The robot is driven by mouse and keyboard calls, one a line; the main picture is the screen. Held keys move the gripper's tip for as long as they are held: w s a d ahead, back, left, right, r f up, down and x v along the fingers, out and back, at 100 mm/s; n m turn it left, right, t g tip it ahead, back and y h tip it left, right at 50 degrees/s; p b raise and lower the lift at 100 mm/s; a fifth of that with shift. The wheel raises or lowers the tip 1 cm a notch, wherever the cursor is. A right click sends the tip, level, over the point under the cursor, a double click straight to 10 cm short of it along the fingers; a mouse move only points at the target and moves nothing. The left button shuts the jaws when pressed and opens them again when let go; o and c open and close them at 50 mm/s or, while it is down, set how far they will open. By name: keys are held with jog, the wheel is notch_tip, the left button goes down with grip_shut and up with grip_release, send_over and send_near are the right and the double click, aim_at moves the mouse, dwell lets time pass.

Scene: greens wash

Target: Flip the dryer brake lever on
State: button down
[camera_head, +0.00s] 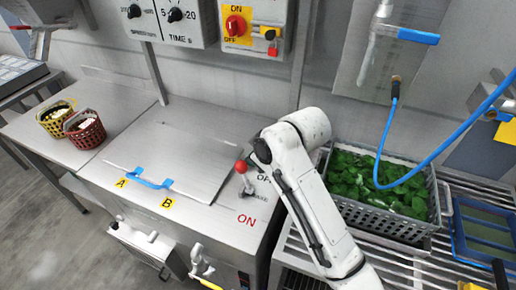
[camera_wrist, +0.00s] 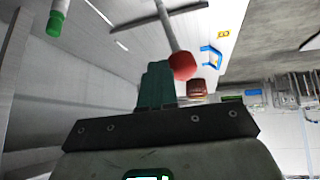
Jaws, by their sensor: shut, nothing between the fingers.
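The dryer brake lever (camera_head: 249,186) stands on the steel dryer top, with a red ball knob (camera_head: 241,166). Its knob leans toward the back, away from the red ON label (camera_head: 247,220) in front of it; the OFF label is partly covered by my arm. In the wrist view the red knob (camera_wrist: 182,66) and its pale shaft (camera_wrist: 167,28) show just beside and beyond my fingertips. My gripper (camera_wrist: 157,76) has its green fingers together and empty; whether they touch the knob I cannot tell. In the head view my wrist hides most of the gripper, just right of the knob.
The dryer lid (camera_head: 180,150) with a blue handle (camera_head: 150,182) lies left of the lever. Control panels (camera_head: 250,28) are on the wall behind. A grey crate (camera_head: 385,219) of greens stands right of my arm. Two small baskets (camera_head: 84,130) sit at the far left.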

aim_at(243, 173)
jog(key=shift+s+a+f+n+t+b, duration=0.1)
jog(key=shift+s+a+f+n+t, duration=0.15)
jog(key=shift+s, duration=0.35)
jog(key=shift+s+a+f+t+b, duration=0.1)
jog(key=shift+s+a+t, duration=0.1)
jog(key=shift+s+t, duration=0.3)
jog(key=shift+s+a+f+n+t+b, duration=0.1)
jog(key=shift+s+a+f+n+t, duration=0.1)
jog(key=shift+s, duration=0.5)
jog(key=shift+h, duration=0.3)
jog(key=shift+s, duration=0.1)
